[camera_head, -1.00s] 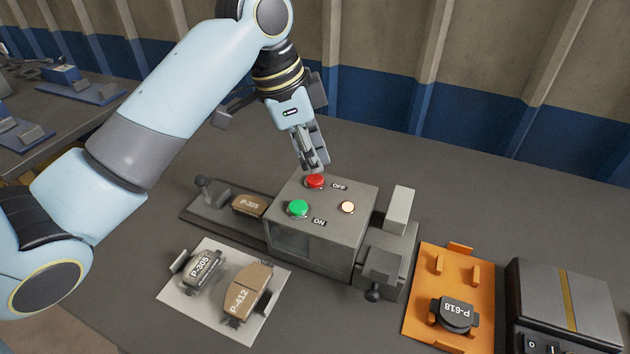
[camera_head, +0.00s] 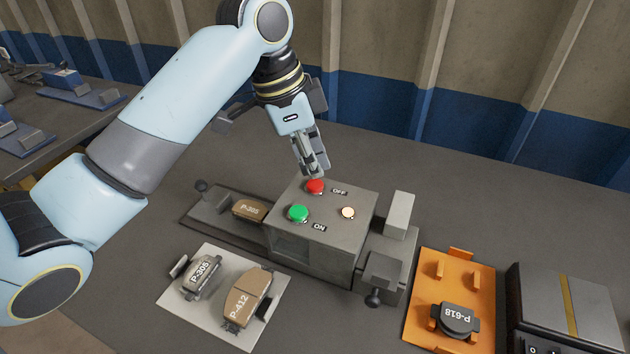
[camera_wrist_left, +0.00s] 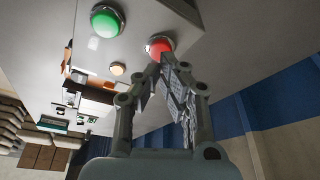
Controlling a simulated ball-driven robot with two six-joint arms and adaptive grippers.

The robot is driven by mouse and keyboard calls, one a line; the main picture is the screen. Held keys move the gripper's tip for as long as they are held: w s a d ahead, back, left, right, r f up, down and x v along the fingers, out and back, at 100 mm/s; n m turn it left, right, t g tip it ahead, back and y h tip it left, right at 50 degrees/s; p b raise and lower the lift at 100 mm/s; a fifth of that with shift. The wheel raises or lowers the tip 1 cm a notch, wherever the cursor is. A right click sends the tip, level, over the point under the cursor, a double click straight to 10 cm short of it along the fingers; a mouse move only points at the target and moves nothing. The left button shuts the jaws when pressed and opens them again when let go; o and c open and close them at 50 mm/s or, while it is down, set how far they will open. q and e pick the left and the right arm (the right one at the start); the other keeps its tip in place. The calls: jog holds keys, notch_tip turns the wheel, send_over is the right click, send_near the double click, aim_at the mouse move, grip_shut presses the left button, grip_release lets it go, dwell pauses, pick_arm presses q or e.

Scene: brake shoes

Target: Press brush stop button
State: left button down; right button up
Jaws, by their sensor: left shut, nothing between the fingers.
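The grey machine box (camera_head: 330,235) stands mid-table. On its top are a red button (camera_head: 315,187) beside the OFF label, a green button (camera_head: 298,213) beside the ON label, and a small pale round lamp (camera_head: 348,212). My left gripper (camera_head: 318,174) is shut and empty, its fingertips pointing down at the far edge of the red button. In the left wrist view the fingertips (camera_wrist_left: 164,60) overlap the edge of the red button (camera_wrist_left: 160,44); I cannot tell whether they touch it. My right gripper is not in view.
A brown P-305 shoe (camera_head: 250,210) lies on the slide left of the box. A light plate (camera_head: 215,325) holds two brake shoes. An orange tray (camera_head: 478,275) holds a P-618 part (camera_head: 458,320). A dark device (camera_head: 565,300) stands at the right. The table behind is clear.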

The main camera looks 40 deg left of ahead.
aim_at(313, 184)
pick_arm(q)
jog(key=shift+f, duration=0.35)
dwell(0.3)
jog(key=shift+f+b, duration=0.35)
jog(key=shift+f, duration=0.4)
notch_tip(313, 184, up, 2)
jog(key=shift+r+p, duration=0.1)
jog(key=shift+p, duration=1.1)
notch_tip(313, 184, up, 5)
jog(key=p, duration=0.6)
jog(key=shift+p, duration=0.3)
